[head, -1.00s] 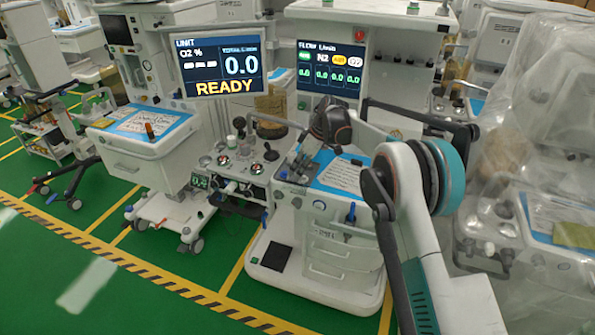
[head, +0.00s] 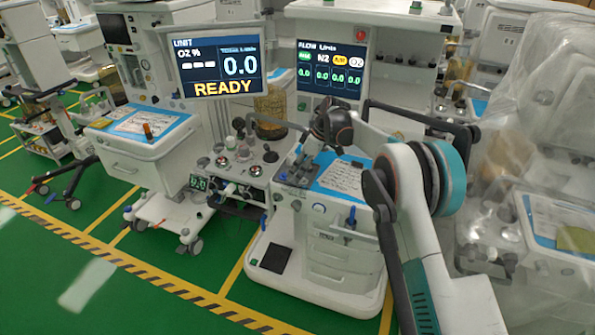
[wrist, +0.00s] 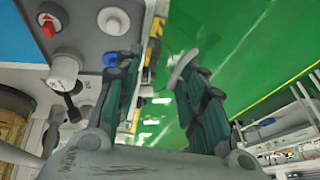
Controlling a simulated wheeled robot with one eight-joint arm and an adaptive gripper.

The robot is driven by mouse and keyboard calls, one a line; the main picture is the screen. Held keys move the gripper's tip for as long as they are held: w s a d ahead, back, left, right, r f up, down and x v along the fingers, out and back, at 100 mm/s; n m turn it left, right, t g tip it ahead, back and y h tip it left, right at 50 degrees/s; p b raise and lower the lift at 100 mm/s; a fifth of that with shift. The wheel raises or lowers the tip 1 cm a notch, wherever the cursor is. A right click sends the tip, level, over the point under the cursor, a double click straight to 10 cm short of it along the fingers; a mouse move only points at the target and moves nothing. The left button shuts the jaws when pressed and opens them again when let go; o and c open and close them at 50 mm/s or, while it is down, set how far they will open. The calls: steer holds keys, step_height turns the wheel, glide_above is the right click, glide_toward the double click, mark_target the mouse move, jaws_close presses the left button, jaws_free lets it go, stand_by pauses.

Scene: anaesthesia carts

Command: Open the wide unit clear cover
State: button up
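Two anaesthesia units stand side by side in the head view, the left one with a READY screen (head: 218,70) and the right one with a flow screen (head: 331,72). I cannot tell for sure which part is the clear cover. Translucent sheeting (head: 545,120) hangs over a unit at the far right.
An amber canister (head: 271,106) stands behind the panel knobs. A cart with a blue-edged top (head: 178,134) is at the left. My arm crosses the right unit's work surface. Green floor (head: 130,295) is clear in front, with yellow-black tape (head: 160,283).

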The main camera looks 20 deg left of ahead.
steer(key=shift+w+d+f, duration=0.1)
steer(key=shift+d+f, duration=0.1)
steer(key=shift+d, duration=0.35)
steer(key=a+v, duration=0.1)
steer(key=v, duration=1.1)
steer(key=shift+r, duration=0.25)
